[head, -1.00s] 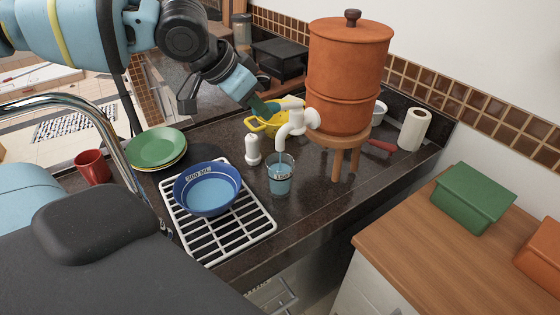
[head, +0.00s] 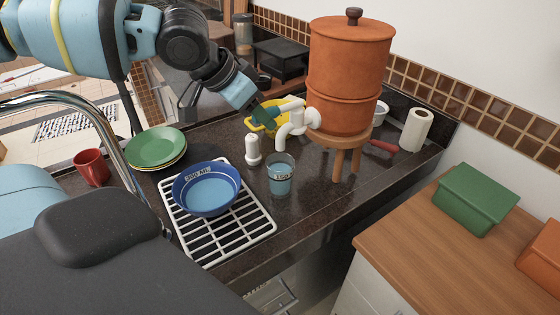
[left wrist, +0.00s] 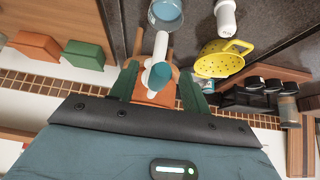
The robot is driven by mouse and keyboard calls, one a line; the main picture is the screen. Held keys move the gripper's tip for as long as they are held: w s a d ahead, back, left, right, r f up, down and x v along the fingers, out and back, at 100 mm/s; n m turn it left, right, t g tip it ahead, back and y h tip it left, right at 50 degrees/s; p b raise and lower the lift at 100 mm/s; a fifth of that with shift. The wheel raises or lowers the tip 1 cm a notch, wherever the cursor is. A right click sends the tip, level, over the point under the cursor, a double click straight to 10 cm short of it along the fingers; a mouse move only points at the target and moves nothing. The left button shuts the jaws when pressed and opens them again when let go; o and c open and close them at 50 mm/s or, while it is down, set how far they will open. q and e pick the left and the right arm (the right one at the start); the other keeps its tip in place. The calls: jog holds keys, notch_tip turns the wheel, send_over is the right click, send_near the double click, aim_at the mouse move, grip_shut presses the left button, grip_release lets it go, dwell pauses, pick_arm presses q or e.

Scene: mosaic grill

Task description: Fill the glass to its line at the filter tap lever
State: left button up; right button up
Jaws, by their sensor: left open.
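The clear glass (head: 281,178) stands upright on the dark counter below the white tap (head: 296,122). It holds blue water near its marked label; I cannot tell exactly how the water meets the line. The tap comes from a terracotta filter (head: 345,75) on a wooden stand. The white lever (head: 291,106) sits above the spout. My left gripper (head: 267,115) is open at the lever. In the left wrist view its green fingers (left wrist: 160,90) lie on either side of the tap parts; contact is unclear. The glass (left wrist: 166,14) shows there too. My right gripper is not in view.
A blue bowl (head: 207,190) of water sits on a white rack (head: 250,224), left of the glass. A white bottle-like object (head: 253,150) stands close to the glass. A yellow colander (head: 256,124) is behind the tap. Green plates (head: 155,147) lie at left.

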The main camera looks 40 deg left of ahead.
pick_arm(q)
jog(key=shift+r+p, duration=0.75)
jog(key=shift+r, duration=1.6)
jog(key=shift+r+p, duration=0.3)
jog(key=shift+r, duration=0.85)
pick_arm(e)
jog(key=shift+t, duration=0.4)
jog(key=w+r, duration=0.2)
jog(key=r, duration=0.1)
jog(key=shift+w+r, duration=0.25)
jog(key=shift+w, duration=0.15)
